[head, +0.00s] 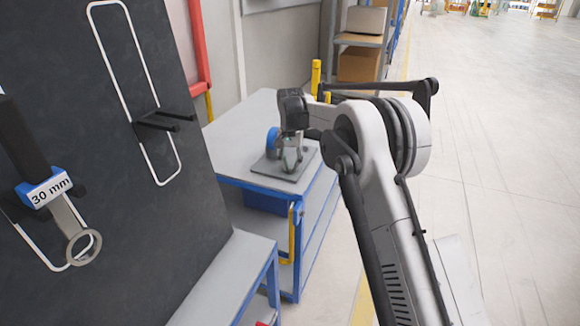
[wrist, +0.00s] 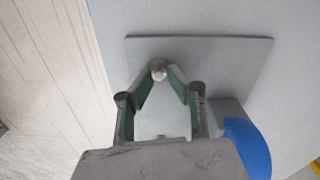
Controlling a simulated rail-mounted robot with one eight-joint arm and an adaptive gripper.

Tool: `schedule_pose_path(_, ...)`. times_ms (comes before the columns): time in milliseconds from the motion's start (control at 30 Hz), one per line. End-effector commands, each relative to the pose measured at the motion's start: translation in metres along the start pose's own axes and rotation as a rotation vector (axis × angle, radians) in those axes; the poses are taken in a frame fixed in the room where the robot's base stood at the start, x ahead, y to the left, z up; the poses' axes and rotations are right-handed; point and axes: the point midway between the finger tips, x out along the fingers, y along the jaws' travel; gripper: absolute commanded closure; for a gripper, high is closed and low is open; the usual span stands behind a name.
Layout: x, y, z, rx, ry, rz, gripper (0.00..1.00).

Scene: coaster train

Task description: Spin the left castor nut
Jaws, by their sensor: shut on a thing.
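A small silvery nut (wrist: 158,71) shows between the green-lined fingertips of my gripper (wrist: 160,78) in the wrist view. The fingers lean inward to a point and are shut on the nut. In the head view my gripper (head: 291,163) points down over a flat grey plate (head: 270,172) on a table; the nut is hidden there. The plate also shows in the wrist view (wrist: 230,58). A blue castor wheel (head: 272,141) stands beside the gripper on its left; it is partly visible at lower right in the wrist view (wrist: 247,148).
The grey table (head: 240,122) has a blue frame and bare room around the plate. A dark tool board (head: 100,170) stands at left, with a wrench (head: 80,240) labelled 30 mm and an empty outlined holder (head: 160,122). Open floor (head: 480,150) lies to the right.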

Motion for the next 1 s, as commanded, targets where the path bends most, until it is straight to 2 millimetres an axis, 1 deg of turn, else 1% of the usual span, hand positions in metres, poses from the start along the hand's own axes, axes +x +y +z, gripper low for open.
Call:
schedule_pose_path(300, -0.0015, 0.0012, -0.0004, 0.293, 0.002, -0.002, 1.0)
schedule_pose_path(500, -0.0017, 0.0019, 0.0, 0.453, 0.002, -0.002, 1.0)
schedule_pose_path(733, -0.0018, 0.0023, 0.0003, 0.585, 0.002, -0.002, 1.0)
schedule_pose_path(1000, -0.0019, 0.0025, 0.0006, 0.659, 0.002, -0.002, 1.0)
